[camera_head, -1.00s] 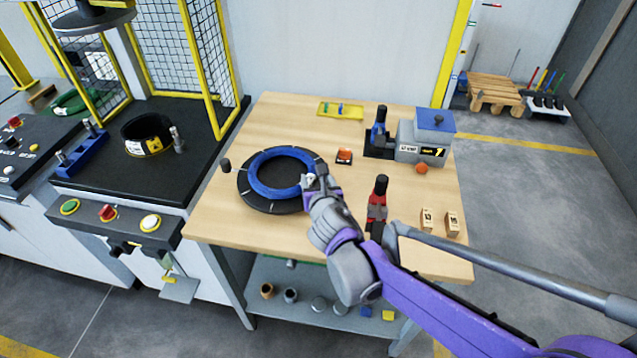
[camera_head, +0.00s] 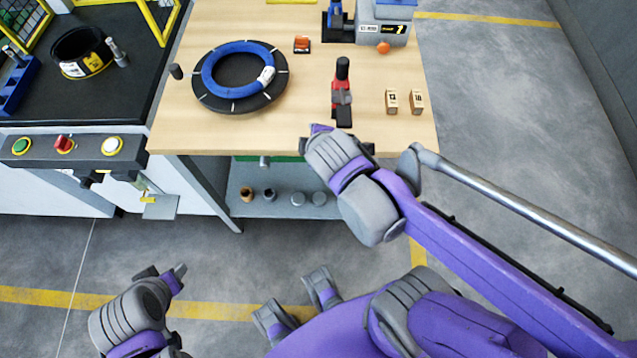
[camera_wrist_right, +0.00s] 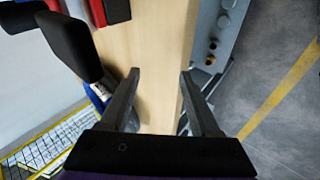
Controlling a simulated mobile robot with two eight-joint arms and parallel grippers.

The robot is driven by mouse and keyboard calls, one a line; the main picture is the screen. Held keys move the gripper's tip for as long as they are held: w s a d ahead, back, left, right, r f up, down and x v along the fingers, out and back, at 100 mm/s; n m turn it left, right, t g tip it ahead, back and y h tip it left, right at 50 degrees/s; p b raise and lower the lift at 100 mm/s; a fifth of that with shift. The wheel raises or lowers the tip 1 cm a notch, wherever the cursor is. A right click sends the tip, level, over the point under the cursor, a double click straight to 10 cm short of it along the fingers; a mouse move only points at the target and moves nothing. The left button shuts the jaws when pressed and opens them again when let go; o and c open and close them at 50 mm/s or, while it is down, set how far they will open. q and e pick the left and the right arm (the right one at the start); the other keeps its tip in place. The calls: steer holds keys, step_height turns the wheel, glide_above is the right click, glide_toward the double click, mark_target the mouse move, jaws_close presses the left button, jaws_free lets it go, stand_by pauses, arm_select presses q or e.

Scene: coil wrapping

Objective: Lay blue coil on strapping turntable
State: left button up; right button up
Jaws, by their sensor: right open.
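The blue coil (camera_head: 213,83) lies flat on the black strapping turntable (camera_head: 240,105) on the wooden table, with a pale tag on its right side. The turntable's dark middle shows through the coil. My right gripper (camera_head: 338,143) is at the table's front edge, apart from the coil, to its right and nearer me. In the right wrist view its two fingers (camera_wrist_right: 161,75) are spread with nothing between them. My left gripper (camera_head: 162,272) hangs over the floor at the lower left; its finger gap is unclear.
A red-and-black hand tool (camera_head: 342,85) stands just beyond my right gripper. Two small wooden blocks (camera_head: 404,101) are to its right. A grey machine (camera_head: 384,25) and an orange ball (camera_head: 383,47) are farther back. A black peg (camera_head: 176,71) stands left of the turntable.

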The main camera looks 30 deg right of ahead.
steer(key=s+a+f+m+g+y, duration=0.2)
steer(key=s+a+f+m, duration=0.1)
steer(key=s+m, duration=0.6)
steer(key=shift+a+f+m+g+y, duration=0.35)
steer(key=shift+a+m, duration=0.25)
steer(key=shift+m, duration=0.4)
stand_by(0.5)
